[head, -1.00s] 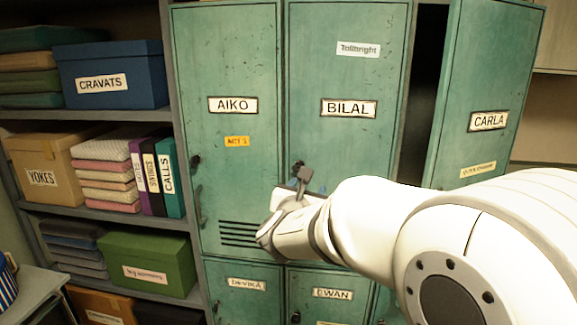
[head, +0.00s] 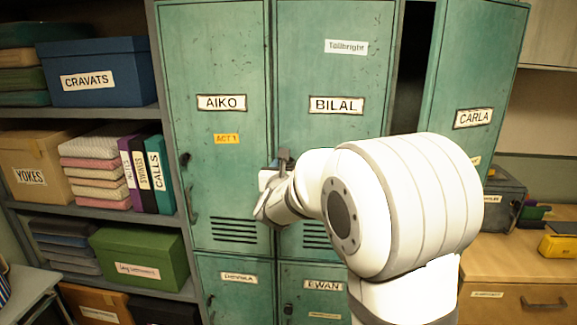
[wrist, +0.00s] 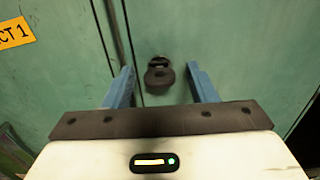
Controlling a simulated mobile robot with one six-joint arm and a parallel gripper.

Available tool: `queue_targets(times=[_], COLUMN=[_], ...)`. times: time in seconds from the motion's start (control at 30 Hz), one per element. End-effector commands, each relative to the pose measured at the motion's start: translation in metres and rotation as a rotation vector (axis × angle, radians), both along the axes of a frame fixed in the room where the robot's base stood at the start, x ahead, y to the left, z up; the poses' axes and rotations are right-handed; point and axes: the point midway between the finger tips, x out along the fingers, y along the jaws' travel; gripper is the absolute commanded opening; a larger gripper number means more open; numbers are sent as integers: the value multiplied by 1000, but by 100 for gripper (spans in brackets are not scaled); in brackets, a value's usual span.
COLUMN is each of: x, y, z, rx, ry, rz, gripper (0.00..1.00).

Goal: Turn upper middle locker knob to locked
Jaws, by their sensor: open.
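The upper middle locker (head: 335,65) is a green door labelled BILAL, and it is shut. Its dark knob (wrist: 159,76) shows in the wrist view, close to the door's left edge, with a rounded lower part below a small slot-like top. My gripper (wrist: 161,82) is open, its two blue fingers on either side of the knob with gaps, so it does not grip it. In the head view my gripper (head: 273,180) is at the door's left edge and mostly hides the knob. Which way the knob is set is hard to tell.
The AIKO door (head: 215,60) is shut on the left, with a handle (head: 191,205). The CARLA door (head: 475,65) stands ajar on the right. Lower lockers sit beneath. Shelves with boxes, including a blue CRAVATS box (head: 102,72), stand left. A wooden counter (head: 510,260) is at right.

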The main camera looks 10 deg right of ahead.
Motion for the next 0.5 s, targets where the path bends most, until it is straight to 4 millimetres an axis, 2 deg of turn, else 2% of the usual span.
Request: queue_targets(times=[0.13, 0.5], x=[0, 0], y=[0, 1], z=[0, 0], rx=[0, 0], ry=[0, 0], rz=[0, 1], gripper=[51, 21])
